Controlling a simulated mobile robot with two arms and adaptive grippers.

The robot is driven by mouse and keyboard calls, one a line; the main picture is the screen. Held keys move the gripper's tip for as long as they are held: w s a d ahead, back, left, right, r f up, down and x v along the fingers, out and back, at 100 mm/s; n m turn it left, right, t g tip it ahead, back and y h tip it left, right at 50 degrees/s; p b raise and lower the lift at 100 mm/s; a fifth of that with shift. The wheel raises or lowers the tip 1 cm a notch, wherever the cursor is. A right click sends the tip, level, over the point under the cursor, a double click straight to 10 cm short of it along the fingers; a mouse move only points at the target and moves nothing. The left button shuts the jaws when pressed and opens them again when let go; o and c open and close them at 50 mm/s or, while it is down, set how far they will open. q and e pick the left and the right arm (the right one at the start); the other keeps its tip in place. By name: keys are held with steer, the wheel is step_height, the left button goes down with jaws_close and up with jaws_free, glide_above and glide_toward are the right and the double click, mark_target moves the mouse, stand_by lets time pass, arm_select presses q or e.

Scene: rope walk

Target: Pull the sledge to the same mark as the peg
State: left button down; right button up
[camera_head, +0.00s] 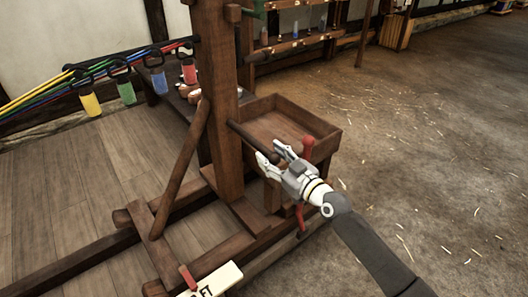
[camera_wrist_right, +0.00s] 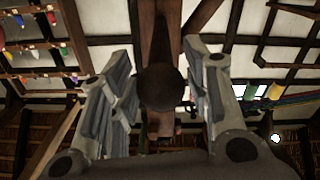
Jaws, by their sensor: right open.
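The sledge appears to be the wooden frame with a tall post (camera_head: 220,110) and a diagonal brace, standing on low beams. A dark round bar (camera_head: 248,138) sticks out of the post towards my right gripper (camera_head: 271,156). This gripper is open, with its fingers near the bar's end. In the right wrist view the dark round end (camera_wrist_right: 160,88) shows between the spread fingers. A small red peg (camera_head: 187,277) stands at a white plate (camera_head: 214,280) with partly cut-off lettering at the bottom edge. My left gripper is not in view.
An open wooden box (camera_head: 285,125) stands right behind my right gripper. Red pieces (camera_head: 307,146) show beside the gripper. Coloured strands (camera_head: 40,97) run from the left, with yellow, green, blue and red weights near them. The dirt floor (camera_head: 430,150) at right is clear apart from straw.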

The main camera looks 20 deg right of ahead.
mark_target(264, 150)
steer(key=shift+x, duration=1.85)
jaws_close()
